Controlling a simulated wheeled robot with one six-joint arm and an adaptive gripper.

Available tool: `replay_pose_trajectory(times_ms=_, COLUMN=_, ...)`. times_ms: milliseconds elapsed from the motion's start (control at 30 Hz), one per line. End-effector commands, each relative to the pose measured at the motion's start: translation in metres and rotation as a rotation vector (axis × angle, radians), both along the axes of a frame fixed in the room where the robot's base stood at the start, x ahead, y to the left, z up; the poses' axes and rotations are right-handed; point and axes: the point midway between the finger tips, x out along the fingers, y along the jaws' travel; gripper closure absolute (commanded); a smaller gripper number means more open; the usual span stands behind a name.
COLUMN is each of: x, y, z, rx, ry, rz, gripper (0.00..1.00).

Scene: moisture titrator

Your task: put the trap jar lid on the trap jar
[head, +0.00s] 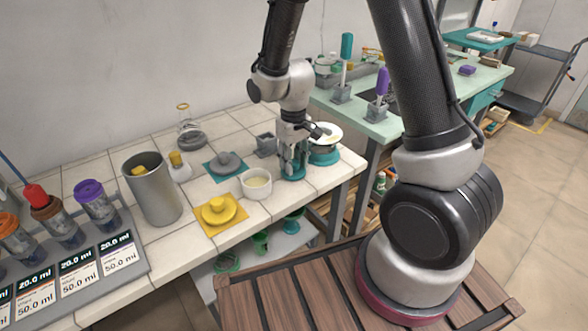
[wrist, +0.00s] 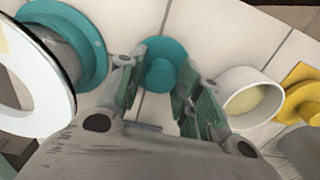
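A round teal lid (wrist: 172,52) with a knob lies flat on the tiled bench; it also shows in the head view (head: 292,176), partly behind my gripper. My gripper (wrist: 157,92) points down over this lid, its fingers apart on either side of the knob with visible gaps. In the head view, my gripper (head: 292,160) is low over the bench. A jar with a wide white rim (head: 322,133) and a teal base stands just right of my gripper; it fills the left of the wrist view (wrist: 35,112). No label tells which vessel is the trap jar.
A white bowl (head: 257,190) with pale contents stands close left of my gripper. A yellow lid (head: 218,210) lies on a yellow mat, a grey lid (head: 228,163) on a teal mat. A small grey block (head: 266,145) stands behind. A metal beaker (head: 155,195) is farther left.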

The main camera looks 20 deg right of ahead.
Motion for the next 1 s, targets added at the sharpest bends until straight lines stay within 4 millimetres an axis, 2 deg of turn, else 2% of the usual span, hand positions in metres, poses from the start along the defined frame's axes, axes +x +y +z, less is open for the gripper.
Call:
replay_pose_trajectory(times_ms=33, x=0.0, y=0.0, z=0.0, rx=0.0, ry=0.0, rz=0.0, gripper=0.81)
replay_pose_trajectory(times_ms=133, x=0.0, y=0.0, z=0.0, rx=0.0, ry=0.0, rz=0.0, gripper=0.99)
replay_pose_trajectory(times_ms=167, x=0.0, y=0.0, z=0.0, rx=0.0, ry=0.0, rz=0.0, gripper=1.0)
replay_pose_trajectory(times_ms=1000, x=0.0003, y=0.0001, z=0.007, rx=0.0, ry=0.0, rz=0.0, gripper=1.0)
